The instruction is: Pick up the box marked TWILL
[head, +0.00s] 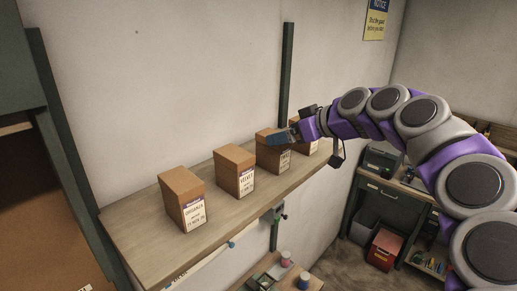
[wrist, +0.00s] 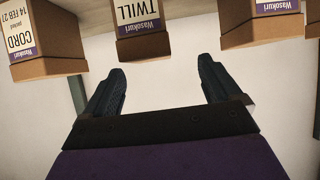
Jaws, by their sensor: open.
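The TWILL box (wrist: 140,22) is brown cardboard with a white and purple label, upside down at the top middle of the wrist view. In the head view it appears to be the third box (head: 272,158) from the left on the wooden shelf, partly covered by my gripper (head: 279,138). In the wrist view my gripper (wrist: 161,72) is open and empty. The box lies beyond the fingertips, a little left of the middle between them. The fingers are not around it.
The CORD box (wrist: 45,40) flanks it in the wrist view. The ORGANZA box (head: 183,200) and VELVET box (head: 235,170) stand left on the shelf (head: 138,236) in the head view, with gaps between. A wall is behind; a dark upright post (head: 287,75) rises behind the shelf.

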